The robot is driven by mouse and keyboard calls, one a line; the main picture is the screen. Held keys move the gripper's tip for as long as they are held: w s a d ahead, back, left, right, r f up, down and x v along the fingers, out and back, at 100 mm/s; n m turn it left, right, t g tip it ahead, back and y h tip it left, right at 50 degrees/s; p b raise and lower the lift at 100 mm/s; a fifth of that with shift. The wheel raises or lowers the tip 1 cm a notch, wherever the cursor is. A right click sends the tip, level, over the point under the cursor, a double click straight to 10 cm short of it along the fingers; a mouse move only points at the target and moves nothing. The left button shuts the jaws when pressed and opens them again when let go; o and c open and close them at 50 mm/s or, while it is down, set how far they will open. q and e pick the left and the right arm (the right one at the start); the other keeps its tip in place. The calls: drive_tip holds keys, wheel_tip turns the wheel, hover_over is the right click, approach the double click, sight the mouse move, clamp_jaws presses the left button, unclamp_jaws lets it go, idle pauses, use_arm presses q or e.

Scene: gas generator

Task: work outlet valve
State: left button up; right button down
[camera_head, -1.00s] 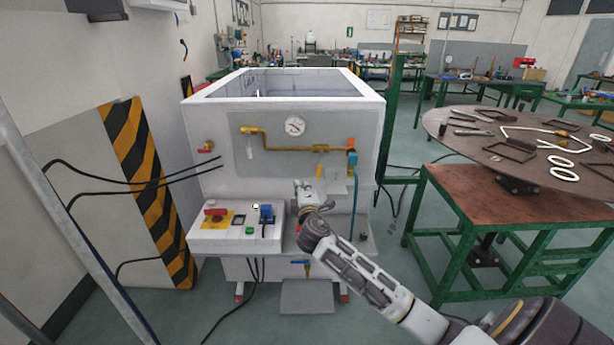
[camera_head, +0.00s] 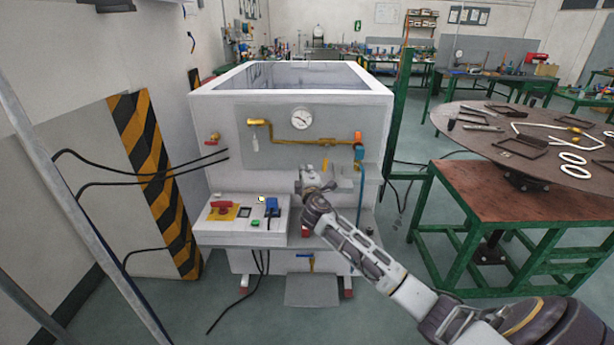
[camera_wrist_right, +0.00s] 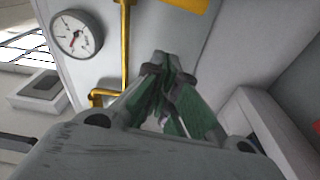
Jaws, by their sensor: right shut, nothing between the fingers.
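The white gas generator (camera_head: 235,175) has a panel with a brass pipe (camera_head: 295,141), a pressure gauge (camera_head: 301,118) and several valves. An orange-and-blue valve (camera_head: 358,150) is at the pipe's right end. A blue-handled valve (camera_head: 305,256) is low on the front. I cannot tell which is the outlet valve. My right gripper (camera_head: 303,176) is in front of the machine, below the gauge and pipe. In the right wrist view its fingers (camera_wrist_right: 165,62) are together and empty, beside the pipe. My left gripper is not seen.
A control box (camera_head: 243,240) with a red switch juts from the machine's front, left of my right gripper. A green-framed table with a round top (camera_head: 535,165) stands at the right. Black cables (camera_head: 150,172) run in from the left.

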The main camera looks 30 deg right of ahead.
sight(326, 160)
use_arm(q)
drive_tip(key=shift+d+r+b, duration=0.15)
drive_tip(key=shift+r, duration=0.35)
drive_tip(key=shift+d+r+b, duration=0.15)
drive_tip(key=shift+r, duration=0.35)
use_arm(e)
drive_tip(key=d, duration=0.2)
drive_tip(key=w+d, duration=0.1)
drive_tip(key=d, duration=0.1)
drive_tip(key=shift+d+f, duration=0.15)
drive_tip(key=shift+d, duration=0.15)
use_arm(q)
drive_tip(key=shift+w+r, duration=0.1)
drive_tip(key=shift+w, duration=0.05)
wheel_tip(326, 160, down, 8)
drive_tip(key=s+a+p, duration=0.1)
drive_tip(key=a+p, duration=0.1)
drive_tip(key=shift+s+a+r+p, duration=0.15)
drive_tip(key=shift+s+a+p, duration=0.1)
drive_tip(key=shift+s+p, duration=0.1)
use_arm(e)
drive_tip(key=shift+s+d+f+n, duration=0.35)
drive_tip(key=shift+s+d+n, duration=0.1)
drive_tip(key=shift+d+n, duration=0.35)
